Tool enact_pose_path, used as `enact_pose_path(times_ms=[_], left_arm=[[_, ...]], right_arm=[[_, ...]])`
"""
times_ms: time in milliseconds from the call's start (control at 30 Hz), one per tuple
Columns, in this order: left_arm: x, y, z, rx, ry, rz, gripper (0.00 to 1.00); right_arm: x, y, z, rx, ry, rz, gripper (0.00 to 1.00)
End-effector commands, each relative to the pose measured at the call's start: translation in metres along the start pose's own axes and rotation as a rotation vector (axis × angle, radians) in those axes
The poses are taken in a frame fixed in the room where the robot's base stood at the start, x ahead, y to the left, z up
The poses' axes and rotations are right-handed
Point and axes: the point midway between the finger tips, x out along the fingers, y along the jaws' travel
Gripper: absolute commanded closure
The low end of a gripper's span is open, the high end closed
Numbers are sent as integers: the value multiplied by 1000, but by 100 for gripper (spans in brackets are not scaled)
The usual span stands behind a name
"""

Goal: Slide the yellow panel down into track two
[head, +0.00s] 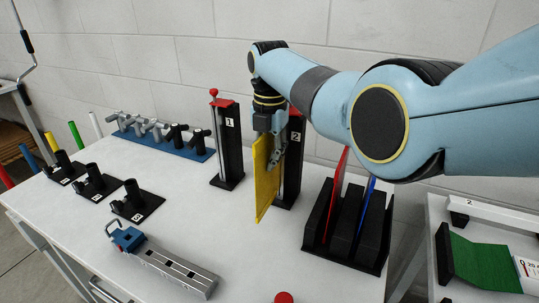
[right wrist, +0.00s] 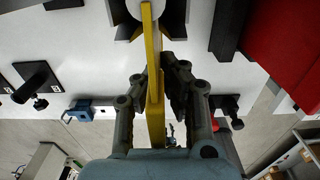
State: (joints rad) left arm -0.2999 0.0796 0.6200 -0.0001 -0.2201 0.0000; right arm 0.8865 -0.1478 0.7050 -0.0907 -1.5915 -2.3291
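The yellow panel (head: 262,185) hangs upright at the left side of the black post marked 2 (head: 295,145), which I take as track two. It also shows edge-on in the right wrist view (right wrist: 154,60). My right gripper (head: 276,148) is shut on the panel's upper part, with one finger on each face; the fingers also show in the right wrist view (right wrist: 157,88). The gripper and panel hide part of the post. I cannot tell whether the panel's edge is inside the track or only beside it. My left gripper is in neither view.
A similar post marked 1 (head: 229,140) stands left, with a red top. A black rack (head: 372,264) at the right holds a red panel (head: 335,190) and a blue panel (head: 367,205). A grey clamp device (head: 165,262) lies in front.

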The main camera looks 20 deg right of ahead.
Motion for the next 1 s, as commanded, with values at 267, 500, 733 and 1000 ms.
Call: enact_pose_path(times_ms=[267,500,733,1000], left_arm=[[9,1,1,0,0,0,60],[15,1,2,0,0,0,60],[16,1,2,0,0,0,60],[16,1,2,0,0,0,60]], right_arm=[[12,0,0,0,1,-1,100],[22,0,0,0,0,0,100],[24,0,0,0,0,0,82],[24,0,0,0,0,0,67]])
